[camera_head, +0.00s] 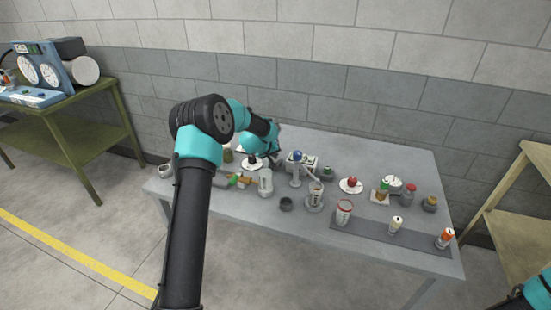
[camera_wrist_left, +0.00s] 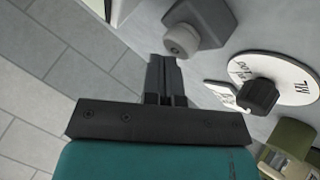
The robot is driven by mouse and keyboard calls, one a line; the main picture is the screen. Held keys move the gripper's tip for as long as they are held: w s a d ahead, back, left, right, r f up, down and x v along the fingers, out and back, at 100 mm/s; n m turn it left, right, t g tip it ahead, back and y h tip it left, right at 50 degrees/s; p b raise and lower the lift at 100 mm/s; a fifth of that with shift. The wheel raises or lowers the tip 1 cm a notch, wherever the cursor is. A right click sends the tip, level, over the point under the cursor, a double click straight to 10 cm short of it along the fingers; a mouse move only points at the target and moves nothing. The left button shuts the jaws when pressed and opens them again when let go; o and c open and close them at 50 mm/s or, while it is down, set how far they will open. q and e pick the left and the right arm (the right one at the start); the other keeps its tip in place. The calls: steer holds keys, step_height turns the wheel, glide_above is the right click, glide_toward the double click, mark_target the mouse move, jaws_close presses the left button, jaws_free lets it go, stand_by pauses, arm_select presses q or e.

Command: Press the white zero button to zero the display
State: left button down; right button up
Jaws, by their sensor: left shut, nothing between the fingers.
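In the left wrist view, my left gripper (camera_wrist_left: 164,78) is shut and empty, with its narrow dark fingers together. No display is readable in either view. In the head view, my left arm reaches over the back of the grey table, and its fingers are too small and hidden to make out. Only a bit of my right arm shows at the lower right corner.
A white disc (camera_wrist_left: 297,72) with a black knob (camera_wrist_left: 258,96) lies right of my fingers. The grey table (camera_head: 390,150) holds a red-rimmed cup (camera_head: 344,212), a red-knobbed disc (camera_head: 350,186) and several bottles. A blue gauge unit (camera_head: 40,70) stands on a green bench at left.

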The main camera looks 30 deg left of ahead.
arm_select(q)
steer(key=shift+f, duration=0.25)
steer(key=shift+r, duration=0.1)
stand_by(0.5)
steer(key=shift+r, duration=0.8)
steer(key=shift+r, duration=2.5)
